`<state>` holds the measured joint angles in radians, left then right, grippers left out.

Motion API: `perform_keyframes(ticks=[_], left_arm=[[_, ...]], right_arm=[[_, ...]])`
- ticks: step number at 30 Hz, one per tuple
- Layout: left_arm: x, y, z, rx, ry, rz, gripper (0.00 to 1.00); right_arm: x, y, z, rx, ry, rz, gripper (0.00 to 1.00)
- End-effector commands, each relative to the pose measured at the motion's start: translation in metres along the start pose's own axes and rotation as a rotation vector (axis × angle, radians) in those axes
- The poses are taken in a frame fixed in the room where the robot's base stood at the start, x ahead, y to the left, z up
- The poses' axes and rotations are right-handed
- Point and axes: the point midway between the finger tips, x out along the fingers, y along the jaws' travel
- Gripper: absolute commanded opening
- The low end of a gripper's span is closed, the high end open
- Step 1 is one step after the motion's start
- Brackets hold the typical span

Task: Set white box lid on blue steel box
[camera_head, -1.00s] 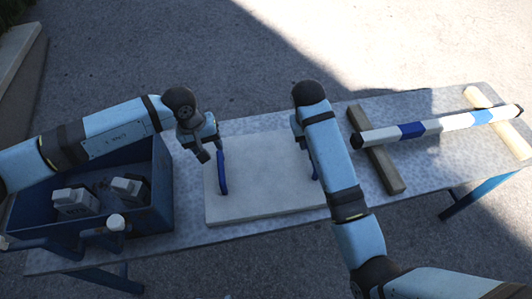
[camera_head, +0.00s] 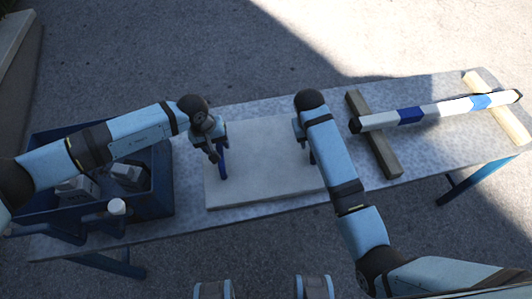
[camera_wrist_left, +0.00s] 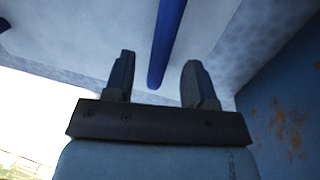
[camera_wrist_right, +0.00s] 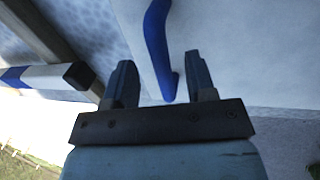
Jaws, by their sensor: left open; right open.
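The white box lid (camera_head: 262,187) lies flat on the table with a blue handle near its left and right ends. My left gripper (camera_head: 217,155) is open at the left handle (camera_head: 223,164); in the left wrist view that handle (camera_wrist_left: 166,45) runs between the open fingers (camera_wrist_left: 160,82). My right gripper (camera_head: 306,150) is mostly behind my forearm in the head view. In the right wrist view its fingers (camera_wrist_right: 160,82) are open, with the right handle (camera_wrist_right: 158,45) between them. The blue steel box (camera_head: 160,203) stands left of the lid, open at the top.
Grey blocky items (camera_head: 128,174) sit inside the blue box. A blue-and-white striped bar (camera_head: 440,110) rests on two wooden beams (camera_head: 374,135) at the right of the table (camera_head: 425,155). My left forearm passes over the box.

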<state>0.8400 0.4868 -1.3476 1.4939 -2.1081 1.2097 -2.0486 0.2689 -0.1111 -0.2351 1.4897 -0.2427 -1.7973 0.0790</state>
Motion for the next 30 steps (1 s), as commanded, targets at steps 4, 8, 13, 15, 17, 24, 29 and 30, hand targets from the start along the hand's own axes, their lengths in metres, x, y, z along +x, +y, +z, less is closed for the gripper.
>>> perform_keyframes(ticks=[4, 8, 13, 15, 17, 24, 29, 30], left_arm=[[0.027, 0.001, 0.001, -0.001, -0.003, 0.0, 0.51], [0.042, 0.0, 0.0, -0.001, -0.001, 0.001, 0.51], [0.051, 0.0, 0.001, -0.001, -0.001, 0.0, 0.51], [0.052, 0.0, 0.0, -0.001, -0.001, 0.0, 0.51], [0.053, 0.0, 0.0, -0.001, -0.001, 0.0, 0.51], [0.052, 0.0, 0.0, -0.001, -0.001, 0.0, 0.35], [0.052, 0.0, 0.0, -0.001, 0.0, 0.0, 0.0], [0.052, 0.0, 0.0, -0.001, 0.0, 0.0, 0.0]], right_arm=[[0.027, 0.001, 0.0, 0.0, -0.002, 0.0, 0.51], [0.042, 0.001, 0.0, 0.001, -0.002, 0.001, 0.51], [0.051, 0.001, 0.0, 0.001, 0.0, 0.001, 0.51], [0.052, 0.001, 0.0, 0.001, 0.0, 0.0, 0.51], [0.052, 0.0, 0.0, 0.001, 0.0, 0.0, 0.51], [0.052, 0.0, 0.0, 0.001, 0.0, 0.0, 0.35], [0.052, 0.0, 0.0, 0.001, 0.0, 0.0, 0.0], [0.052, 0.0, 0.0, 0.001, 0.0, 0.0, 0.0]])
